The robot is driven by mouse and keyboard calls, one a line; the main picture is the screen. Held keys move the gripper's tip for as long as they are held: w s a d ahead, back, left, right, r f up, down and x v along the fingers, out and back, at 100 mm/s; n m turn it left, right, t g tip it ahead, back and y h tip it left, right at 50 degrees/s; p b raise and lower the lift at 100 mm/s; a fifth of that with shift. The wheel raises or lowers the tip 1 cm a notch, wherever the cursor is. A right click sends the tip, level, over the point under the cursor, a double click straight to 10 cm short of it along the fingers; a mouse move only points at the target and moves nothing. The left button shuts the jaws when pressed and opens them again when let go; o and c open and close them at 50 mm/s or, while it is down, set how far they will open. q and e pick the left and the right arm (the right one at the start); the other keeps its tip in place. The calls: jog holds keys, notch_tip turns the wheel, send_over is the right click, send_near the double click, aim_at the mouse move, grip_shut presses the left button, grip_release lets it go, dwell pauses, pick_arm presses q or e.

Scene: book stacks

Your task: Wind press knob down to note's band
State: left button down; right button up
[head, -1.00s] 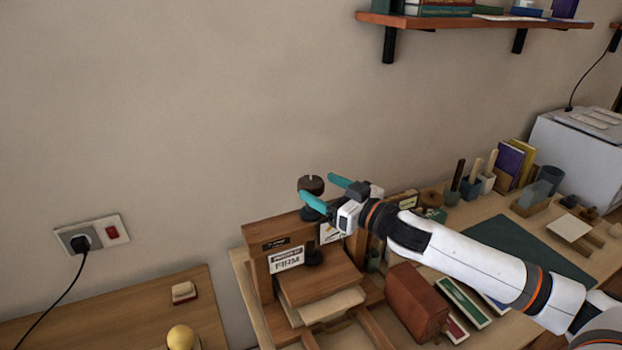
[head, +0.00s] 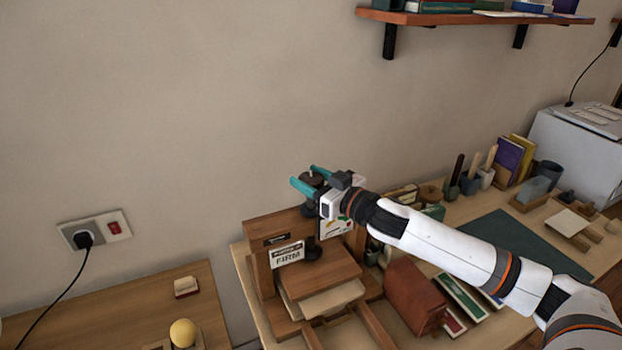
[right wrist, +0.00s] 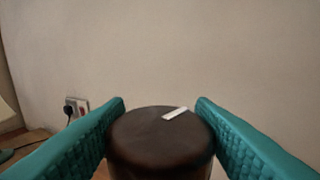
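The wooden book press stands on the bench, with its dark round knob (head: 316,178) on top. The knob also shows in the right wrist view (right wrist: 160,140), with a short white mark on its top. My right gripper (head: 304,178) is open, its teal fingers on either side of the knob; in the wrist view a narrow gap shows at least on the left. A note (head: 286,254) on the press front reads "FIRM". A paper block lies under the wooden platen (head: 318,274). My left gripper is not in view.
A brown block (head: 414,295) and several books lie right of the press. Pots with tools and a green mat (head: 515,240) are further right. A wall shelf (head: 470,18) hangs above. A socket with a plug (head: 85,238) is at left.

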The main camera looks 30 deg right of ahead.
jog(key=shift+m+h, duration=0.3)
jog(key=shift+h, duration=0.1)
jog(key=m+t+h, duration=0.1)
jog(key=m+h, duration=0.2)
jog(key=h, duration=0.1)
jog(key=shift+a+b, duration=0.1)
jog(key=shift+b, duration=0.2)
jog(key=m+h+b, duration=0.1)
jog(key=m+h, duration=0.1)
jog(key=h, duration=0.2)
jog(key=shift+m+h, duration=0.4)
jog(key=m+g+h+b, duration=0.2)
jog(key=m+h, duration=0.1)
jog(key=h, duration=0.1)
jog(key=shift+f+h+b, duration=0.1)
jog(key=shift+h+b, duration=0.2)
jog(key=shift+b, duration=0.05)
jog(key=shift+m+g+h+b, duration=0.7)
jog(key=shift+m+h+b, duration=0.2)
jog(key=shift+h, duration=0.2)
jog(key=shift+r+m+g+h+b, duration=0.3)
jog(key=shift+h+b, duration=0.1)
jog(key=shift+h, duration=0.1)
jog(key=shift+r, duration=0.1)
